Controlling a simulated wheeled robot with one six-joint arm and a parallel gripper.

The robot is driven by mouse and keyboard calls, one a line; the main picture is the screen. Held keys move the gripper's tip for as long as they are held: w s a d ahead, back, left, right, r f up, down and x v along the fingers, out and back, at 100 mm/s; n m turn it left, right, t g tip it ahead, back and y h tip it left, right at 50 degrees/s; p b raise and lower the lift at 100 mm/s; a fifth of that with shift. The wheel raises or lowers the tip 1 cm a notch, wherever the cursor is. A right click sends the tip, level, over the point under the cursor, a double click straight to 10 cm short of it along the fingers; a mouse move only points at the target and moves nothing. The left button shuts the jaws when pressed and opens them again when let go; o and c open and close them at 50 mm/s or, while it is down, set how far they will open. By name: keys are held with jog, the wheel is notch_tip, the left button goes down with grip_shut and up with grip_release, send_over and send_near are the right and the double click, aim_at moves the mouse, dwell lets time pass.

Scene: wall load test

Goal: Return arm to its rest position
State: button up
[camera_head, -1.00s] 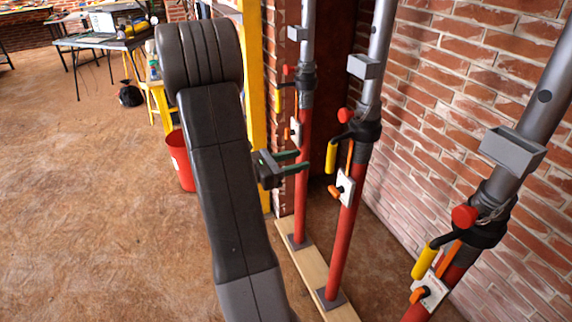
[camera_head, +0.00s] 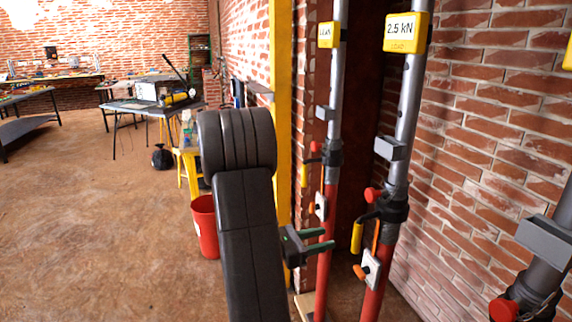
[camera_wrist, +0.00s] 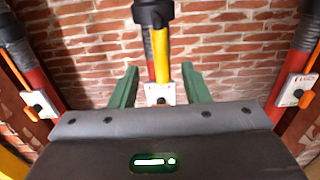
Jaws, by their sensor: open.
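My gripper (camera_head: 322,239) shows in the head view beside my dark arm, pointing right toward the props. Its green fingers are apart with nothing between them that they hold. In the wrist view my gripper (camera_wrist: 158,88) is open, and a prop with a yellow handle (camera_wrist: 160,52) and a white plate (camera_wrist: 161,93) stands beyond the gap between the fingers. I cannot tell the exact distance to it. In the head view, the middle red and grey prop (camera_head: 384,232) stands just right of the fingertips, and another prop (camera_head: 328,190) stands close behind them.
A third prop (camera_head: 545,260) stands at the right by the brick wall (camera_head: 480,130). A red bucket (camera_head: 206,228), a yellow stool (camera_head: 188,165) and a table (camera_head: 150,107) are at the left and back. The floor (camera_head: 90,230) at left is open.

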aim_at(355, 231)
jog(key=p+x, duration=0.1)
jog(key=x, duration=1)
jog(key=shift+w+d, duration=0.1)
jog(key=shift+d, duration=0.1)
